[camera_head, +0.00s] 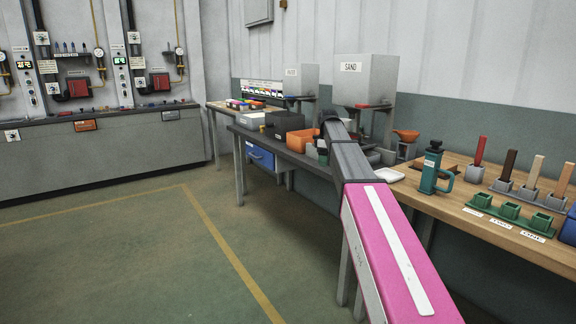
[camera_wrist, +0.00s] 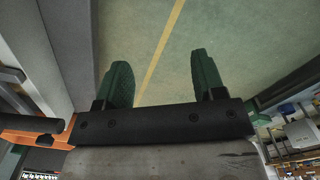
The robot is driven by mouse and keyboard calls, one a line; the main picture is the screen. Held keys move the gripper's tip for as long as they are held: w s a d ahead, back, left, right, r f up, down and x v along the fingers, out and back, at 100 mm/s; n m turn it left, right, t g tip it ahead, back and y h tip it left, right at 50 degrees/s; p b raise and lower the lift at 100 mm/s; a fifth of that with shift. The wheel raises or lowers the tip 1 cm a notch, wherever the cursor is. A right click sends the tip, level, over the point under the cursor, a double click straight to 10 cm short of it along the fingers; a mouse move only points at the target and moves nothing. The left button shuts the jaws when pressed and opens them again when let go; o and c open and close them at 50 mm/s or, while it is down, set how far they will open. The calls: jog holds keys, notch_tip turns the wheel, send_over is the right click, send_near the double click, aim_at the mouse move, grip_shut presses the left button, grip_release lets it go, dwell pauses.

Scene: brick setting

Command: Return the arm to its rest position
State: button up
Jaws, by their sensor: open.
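My arm, pink with a grey forearm, reaches forward from the bottom right over the benches in the head view. Its far end is by the dark bench, and my gripper's jaws are hard to make out there. In the wrist view my gripper (camera_wrist: 160,85) shows two green fingers spread wide apart. Nothing is between them. Beyond them is the green floor (camera_wrist: 165,45) with a yellow line.
An orange bin (camera_head: 302,140) and a black box (camera_head: 284,122) stand on the dark bench. A SAND dispenser (camera_head: 365,80) stands behind my arm. The wooden bench holds a teal tool (camera_head: 433,168) and green sockets (camera_head: 510,211). Open floor (camera_head: 130,250) lies left.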

jog(key=s+d+f+m, duration=0.1)
jog(key=s+f+m, duration=0.2)
jog(key=s+f, duration=0.65)
jog(key=s+d+f+m, duration=0.1)
jog(key=s+f+m, duration=0.35)
jog(key=f, duration=0.75)
jog(key=s+f+m, duration=0.2)
jog(key=s+f, duration=0.4)
jog(key=s, duration=0.4)
jog(key=s+f+m, duration=0.3)
jog(key=s+f, duration=0.4)
jog(key=s, duration=0.3)
jog(key=shift+s+d, duration=0.4)
jog(key=shift+d, duration=0.05)
